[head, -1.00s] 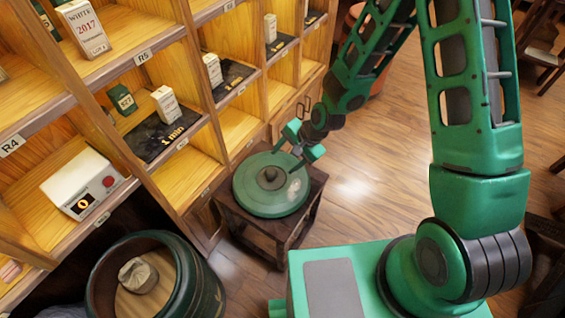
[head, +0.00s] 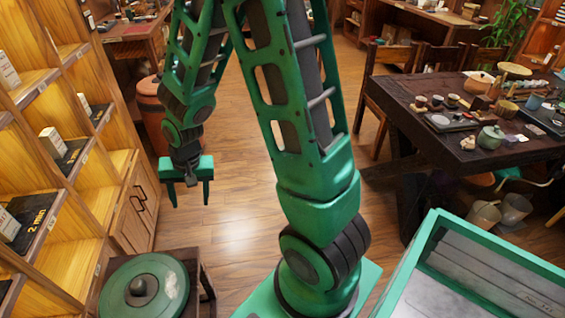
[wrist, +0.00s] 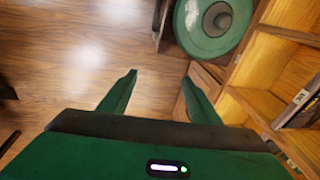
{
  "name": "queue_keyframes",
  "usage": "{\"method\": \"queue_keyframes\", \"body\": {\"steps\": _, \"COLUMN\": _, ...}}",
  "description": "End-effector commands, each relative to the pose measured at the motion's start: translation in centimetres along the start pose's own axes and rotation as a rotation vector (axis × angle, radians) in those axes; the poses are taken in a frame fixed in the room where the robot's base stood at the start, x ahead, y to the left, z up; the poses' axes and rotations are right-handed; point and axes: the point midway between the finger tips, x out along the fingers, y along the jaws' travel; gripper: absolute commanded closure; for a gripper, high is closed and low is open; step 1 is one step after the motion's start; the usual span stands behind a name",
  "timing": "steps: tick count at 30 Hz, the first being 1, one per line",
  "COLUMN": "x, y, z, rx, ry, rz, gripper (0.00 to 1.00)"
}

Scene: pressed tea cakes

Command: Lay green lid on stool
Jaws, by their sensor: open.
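The round green lid (head: 160,290) with a dark knob lies flat on the dark wooden stool (head: 207,284) at the bottom left of the head view. The lid also shows in the wrist view (wrist: 212,40) at the top, with a corner of the stool beside it. My gripper (head: 189,204) hangs in the air beyond the lid, its fingers pointing down, apart from it. Its fingers are spread with nothing between them, as the wrist view (wrist: 160,85) also shows. Most of the stool is hidden under the lid.
Wooden shelving (head: 85,190) with small boxes runs along the left. A brown round container (head: 155,110) stands beyond my gripper. A dark table (head: 440,125) with tea ware and chairs stands at right. The wooden floor (head: 235,185) around my gripper is clear.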

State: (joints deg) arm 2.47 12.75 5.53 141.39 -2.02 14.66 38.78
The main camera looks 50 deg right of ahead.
Motion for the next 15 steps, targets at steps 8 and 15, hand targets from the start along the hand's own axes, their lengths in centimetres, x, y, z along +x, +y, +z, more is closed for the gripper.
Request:
{"method": "queue_keyframes", "body": {"steps": 8, "x": -9.9, "y": 10.0, "z": -0.6, "rx": -0.043, "ry": 0.016, "rz": 0.131, "gripper": 0.43}}
{"method": "queue_keyframes", "body": {"steps": 15, "x": -17.0, "y": 17.5, "z": 3.1, "rx": -0.050, "ry": -0.038, "rz": 0.178, "gripper": 0.43}}
